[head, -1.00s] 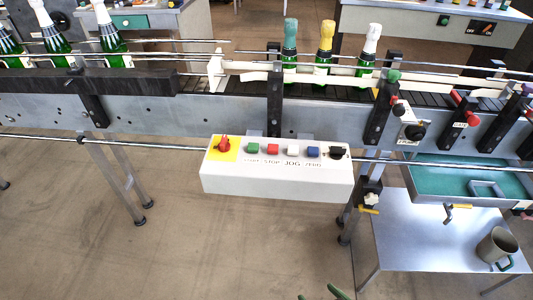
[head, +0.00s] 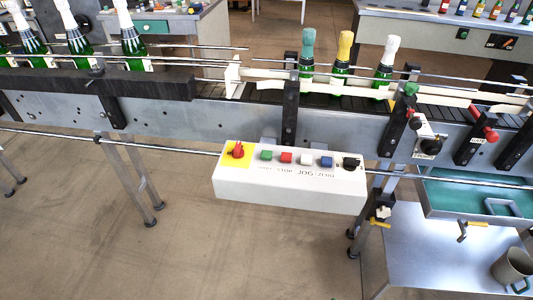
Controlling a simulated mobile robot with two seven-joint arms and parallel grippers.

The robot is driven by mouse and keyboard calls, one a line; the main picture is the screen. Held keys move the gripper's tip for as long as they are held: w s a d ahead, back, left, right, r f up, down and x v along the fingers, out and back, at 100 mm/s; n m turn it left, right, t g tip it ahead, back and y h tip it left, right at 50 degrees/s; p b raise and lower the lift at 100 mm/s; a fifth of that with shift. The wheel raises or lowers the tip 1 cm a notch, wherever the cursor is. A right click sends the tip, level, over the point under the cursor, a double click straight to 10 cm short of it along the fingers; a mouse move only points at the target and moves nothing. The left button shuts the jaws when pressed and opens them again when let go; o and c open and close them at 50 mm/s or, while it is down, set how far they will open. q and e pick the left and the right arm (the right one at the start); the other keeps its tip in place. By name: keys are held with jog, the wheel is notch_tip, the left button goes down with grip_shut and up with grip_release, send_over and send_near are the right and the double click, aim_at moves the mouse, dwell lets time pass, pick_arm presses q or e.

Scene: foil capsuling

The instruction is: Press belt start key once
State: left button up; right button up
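The white control box (head: 290,190) hangs on the front of the conveyor. On its top, from left to right, are a red switch on a yellow plate (head: 237,151), a green key (head: 266,155), a red key (head: 287,157), a white key (head: 307,159), a blue key (head: 327,161) and a black knob (head: 350,163). The lettering below the keys is too small to read surely, though the white key's label looks like JOG. Neither of my grippers is in view.
The conveyor (head: 240,115) crosses the view, with green bottles (head: 342,60) on it. A steel rail runs along its front. At lower right are a green tray (head: 470,199), a metal table (head: 430,250) and a mug (head: 512,268). The floor in front of the box is clear.

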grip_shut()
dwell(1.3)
